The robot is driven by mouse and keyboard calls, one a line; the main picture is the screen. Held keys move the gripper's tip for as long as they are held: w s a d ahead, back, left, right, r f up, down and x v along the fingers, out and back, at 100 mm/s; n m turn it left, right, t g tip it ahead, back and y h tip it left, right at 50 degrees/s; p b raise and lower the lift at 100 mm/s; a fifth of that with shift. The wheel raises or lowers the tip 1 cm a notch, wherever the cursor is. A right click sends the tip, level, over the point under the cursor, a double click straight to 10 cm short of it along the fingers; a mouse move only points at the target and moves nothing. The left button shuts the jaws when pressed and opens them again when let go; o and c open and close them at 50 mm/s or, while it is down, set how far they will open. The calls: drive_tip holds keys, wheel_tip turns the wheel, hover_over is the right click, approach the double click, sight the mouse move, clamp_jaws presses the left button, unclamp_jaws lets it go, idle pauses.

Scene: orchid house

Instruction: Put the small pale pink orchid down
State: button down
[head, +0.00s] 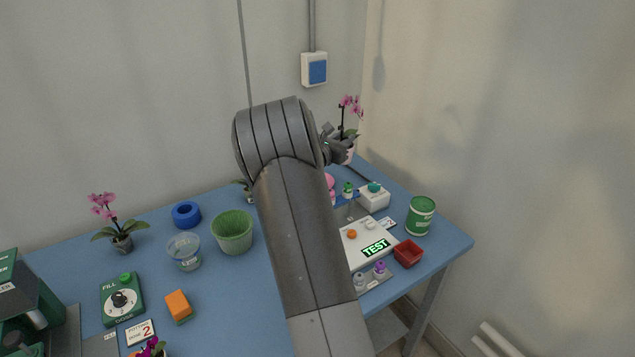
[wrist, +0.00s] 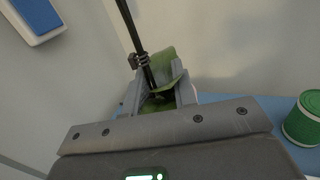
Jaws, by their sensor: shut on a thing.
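My gripper (head: 335,147) is at the far right end of the blue table, up near the back wall. It is shut on a pink orchid (head: 351,108), which stands roughly upright with its flowers above the jaws. Part of a pale pot (head: 350,155) shows below the jaws. In the wrist view the fingers (wrist: 162,100) close around the plant's base, with green leaves (wrist: 163,68) and a dark stem (wrist: 134,32) rising between them. Whether the pot touches the table cannot be told. My arm hides the middle of the table (head: 72,259).
Another pink orchid (head: 122,240) stands at the left. A green ribbed pot (head: 232,232), blue tape roll (head: 186,214) and clear tub (head: 184,251) are mid-table. Right of my arm are a TEST device (head: 372,246), red tray (head: 408,253), green tin (head: 420,215) and white box with teal button (head: 374,197).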

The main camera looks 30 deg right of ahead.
sight(352, 146)
drive_tip(key=x, duration=0.3)
drive_tip(key=shift+s+d, duration=0.2)
drive_tip(key=shift+d, duration=0.3)
drive_tip(key=shift+t, duration=0.3)
drive_tip(key=f, duration=0.4)
drive_tip(key=shift+d+f, duration=0.1)
drive_tip(key=shift+d, duration=0.15)
drive_tip(key=shift+w+a+f, duration=1.05)
drive_tip(key=shift+w+f, duration=0.6)
drive_tip(key=shift+f, duration=0.3)
drive_tip(key=shift+w+a+f, duration=1.1)
drive_tip(key=shift+w+f, duration=0.55)
drive_tip(key=shift+f, duration=0.3)
drive_tip(key=shift+w+a+f, duration=1.05)
drive_tip(key=shift+w+f, duration=0.6)
drive_tip(key=shift+f, duration=0.3)
drive_tip(key=shift+f, duration=0.2)
drive_tip(key=c, duration=1.2)
unclamp_jaws()
drive_tip(key=shift+o, duration=0.2)
